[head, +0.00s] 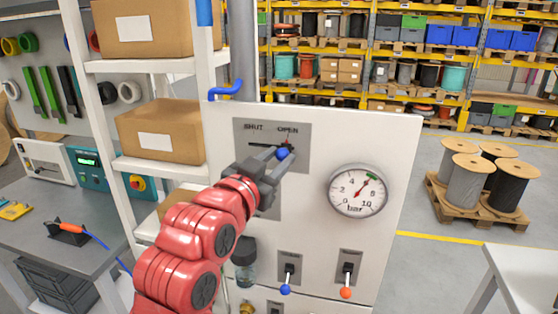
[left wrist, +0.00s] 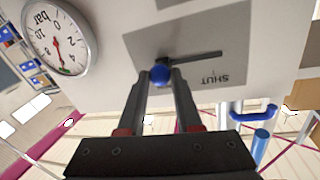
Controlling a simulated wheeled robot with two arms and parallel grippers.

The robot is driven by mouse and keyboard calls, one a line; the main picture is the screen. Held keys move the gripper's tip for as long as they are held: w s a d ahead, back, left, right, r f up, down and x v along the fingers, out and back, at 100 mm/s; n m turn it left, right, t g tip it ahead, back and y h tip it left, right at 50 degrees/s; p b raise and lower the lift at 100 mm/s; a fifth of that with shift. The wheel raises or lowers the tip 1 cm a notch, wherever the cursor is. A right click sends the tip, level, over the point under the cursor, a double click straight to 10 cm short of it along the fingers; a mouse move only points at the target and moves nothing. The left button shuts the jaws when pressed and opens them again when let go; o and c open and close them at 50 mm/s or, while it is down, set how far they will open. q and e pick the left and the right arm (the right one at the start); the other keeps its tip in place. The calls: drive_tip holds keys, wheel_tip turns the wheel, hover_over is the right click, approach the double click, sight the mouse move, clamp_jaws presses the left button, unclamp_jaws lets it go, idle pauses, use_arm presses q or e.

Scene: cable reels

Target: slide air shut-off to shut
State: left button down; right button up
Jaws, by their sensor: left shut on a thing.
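The air shut-off is a slide with a round blue knob (head: 283,153) on a grey plate (head: 243,138) on a white panel. The knob stands at the OPEN end of the slot, below the OPEN label, and the slot runs left towards SHUT. My left gripper (head: 278,157) is shut on the knob. In the left wrist view the blue knob (left wrist: 159,74) sits between the tips of my left gripper (left wrist: 160,82), with the slot running right towards the upside-down SHUT label (left wrist: 216,80). My right gripper is not in view.
Lower on the panel are a blue-tipped lever (head: 286,289) and an orange-tipped lever (head: 346,292). Shelves with cardboard boxes (head: 160,130) stand close on the left. Cable reels (head: 465,185) stand on a pallet at right.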

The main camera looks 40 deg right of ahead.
use_arm(q)
drive_tip(key=w+a+b, duration=0.4)
drive_tip(key=w, duration=0.1)
drive_tip(key=shift+a+f+b, duration=0.15)
drive_tip(key=shift+f+b, duration=0.1)
drive_tip(key=shift+b, duration=0.05)
drive_tip(key=shift+w+a, duration=0.2)
drive_tip(key=shift+w, duration=0.05)
drive_tip(key=shift+s+d+r, duration=0.1)
drive_tip(key=shift+r, duration=0.15)
drive_tip(key=c, duration=0.6)
unclamp_jaws()
